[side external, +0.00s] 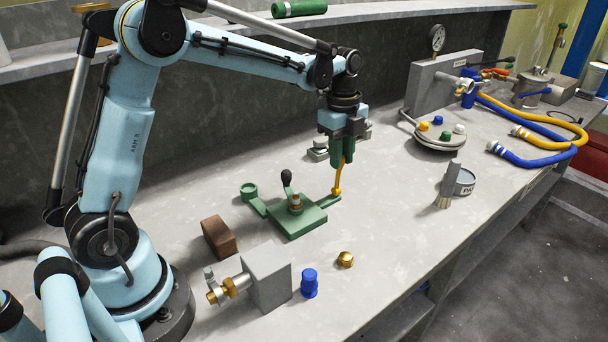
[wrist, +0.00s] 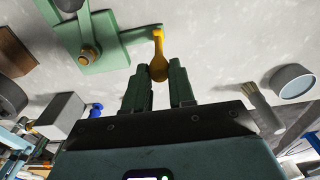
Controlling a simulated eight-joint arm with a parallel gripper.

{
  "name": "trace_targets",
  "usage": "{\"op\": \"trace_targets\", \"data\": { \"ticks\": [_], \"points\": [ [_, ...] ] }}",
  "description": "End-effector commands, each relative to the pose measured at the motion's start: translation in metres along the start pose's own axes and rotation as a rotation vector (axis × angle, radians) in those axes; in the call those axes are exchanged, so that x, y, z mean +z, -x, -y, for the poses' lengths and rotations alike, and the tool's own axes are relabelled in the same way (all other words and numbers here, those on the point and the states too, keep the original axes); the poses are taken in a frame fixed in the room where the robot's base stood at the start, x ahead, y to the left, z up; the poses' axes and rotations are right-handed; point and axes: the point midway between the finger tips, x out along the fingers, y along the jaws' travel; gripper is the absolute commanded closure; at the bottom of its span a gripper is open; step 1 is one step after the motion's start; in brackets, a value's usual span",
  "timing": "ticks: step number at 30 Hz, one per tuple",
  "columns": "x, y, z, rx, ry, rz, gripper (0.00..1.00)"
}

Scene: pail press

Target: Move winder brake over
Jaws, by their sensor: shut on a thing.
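The green winder (side external: 305,221) stands on the grey bench, with a short upright black-knobbed lever (side external: 287,179) near its middle. A green arm with a round cup (side external: 249,191) reaches out at its left. A yellow handle (side external: 337,187) rises from its right end, and my gripper (side external: 342,160) is shut on the handle's top from above. In the wrist view the handle's rounded end (wrist: 159,70) sits between my green fingertips (wrist: 160,78), beside the winder plate (wrist: 98,48). I cannot tell which lever is the brake.
A brown block (side external: 218,238), a grey valve block (side external: 268,276), a blue plug (side external: 309,283) and a brass nut (side external: 345,260) lie in front. Bare bench lies between.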

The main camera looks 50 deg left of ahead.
Motion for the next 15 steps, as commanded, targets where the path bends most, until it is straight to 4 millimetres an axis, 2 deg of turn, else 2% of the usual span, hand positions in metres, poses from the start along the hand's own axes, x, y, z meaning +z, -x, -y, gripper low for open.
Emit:
{"op": "trace_targets", "data": {
  "ticks": [9, 15],
  "points": [
    [-0.020, -0.005, 0.001, -0.002, -0.004, -0.004, 0.93],
    [-0.026, -0.006, 0.001, -0.002, -0.003, -0.004, 0.93]
  ]
}}
